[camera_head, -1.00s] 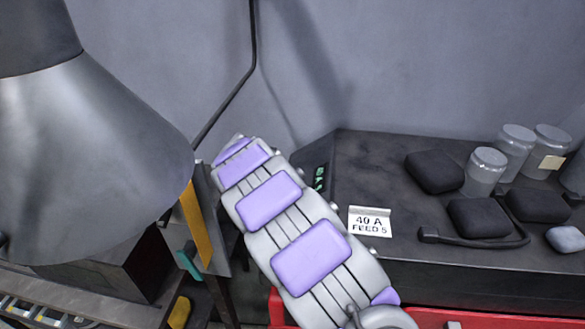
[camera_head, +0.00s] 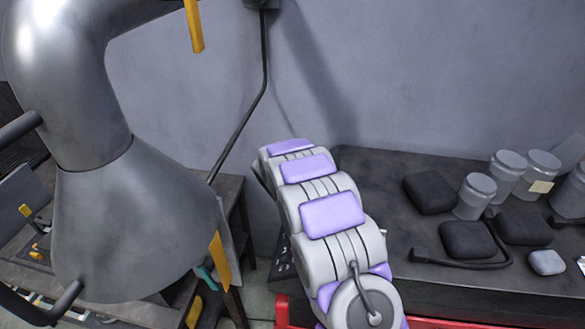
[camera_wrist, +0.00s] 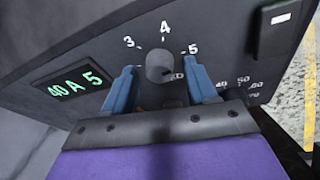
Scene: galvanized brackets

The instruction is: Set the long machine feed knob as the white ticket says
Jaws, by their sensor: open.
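In the wrist view, a round dark grey feed knob (camera_wrist: 160,66) sits on the machine's dark panel below the marks 3, 4 and 5. I cannot make out a pointer on it. A green display (camera_wrist: 74,86) to its left reads "40 A 5". My gripper (camera_wrist: 161,70) is open, with one blue finger on each side of the knob and visible gaps between. The white ticket's text is not visible now.
A switch (camera_wrist: 280,19) is at upper right. In the head view, jars (camera_head: 508,170) and black pouches (camera_head: 468,238) stand right of my arm; a large grey hood (camera_head: 135,220) is left.

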